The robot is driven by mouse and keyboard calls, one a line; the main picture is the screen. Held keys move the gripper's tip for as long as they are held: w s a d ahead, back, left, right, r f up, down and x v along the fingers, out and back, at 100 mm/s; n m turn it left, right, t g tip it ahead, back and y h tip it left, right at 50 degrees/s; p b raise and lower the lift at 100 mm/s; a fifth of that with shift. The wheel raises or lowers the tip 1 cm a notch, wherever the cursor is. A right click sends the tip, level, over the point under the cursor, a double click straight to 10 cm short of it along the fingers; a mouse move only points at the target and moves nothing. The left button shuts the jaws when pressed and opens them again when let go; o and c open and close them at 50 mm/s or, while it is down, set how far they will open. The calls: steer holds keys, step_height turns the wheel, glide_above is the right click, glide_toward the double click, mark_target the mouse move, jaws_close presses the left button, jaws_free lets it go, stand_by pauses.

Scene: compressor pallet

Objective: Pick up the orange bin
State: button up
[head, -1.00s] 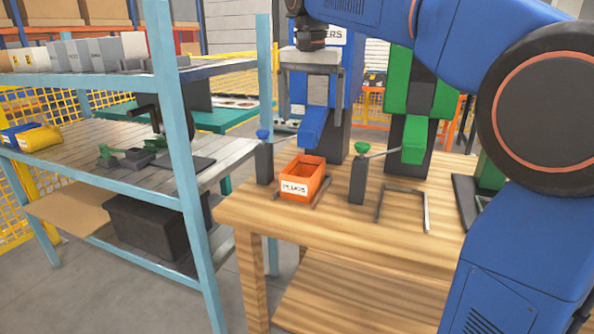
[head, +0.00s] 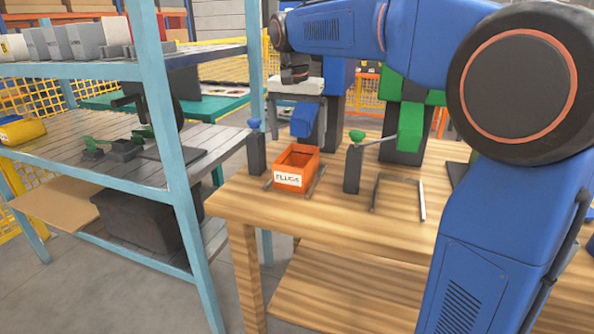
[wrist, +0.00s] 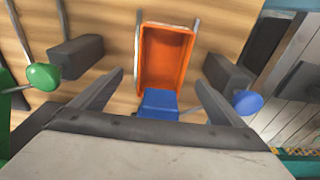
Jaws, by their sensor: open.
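The orange bin (head: 296,167) stands upright on the wooden workbench, with a white label reading "PLUGS" on its front. It sits between two thin metal rails, under the blue chute of a dispenser. In the wrist view the bin (wrist: 166,62) shows from above and looks empty, with the blue chute end (wrist: 159,103) over its near edge. My gripper (wrist: 158,88) is open, its two dark fingers spread to either side of the chute and short of the bin.
A blue-knobbed post (head: 256,148) and a green-knobbed post (head: 354,163) stand either side of the bin. A green dispenser (head: 409,128) is to the right, with an empty metal frame (head: 399,190) before it. A light-blue shelf rack (head: 163,150) stands close on the left.

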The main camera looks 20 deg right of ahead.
mark_target(293, 170)
steer(key=shift+w+f, duration=0.15)
steer(key=shift+f, duration=1.3)
steer(key=shift+w+f, duration=0.1)
steer(key=shift+f, duration=1.35)
steer(key=c, duration=1.5)
steer(key=shift+r, duration=0.15)
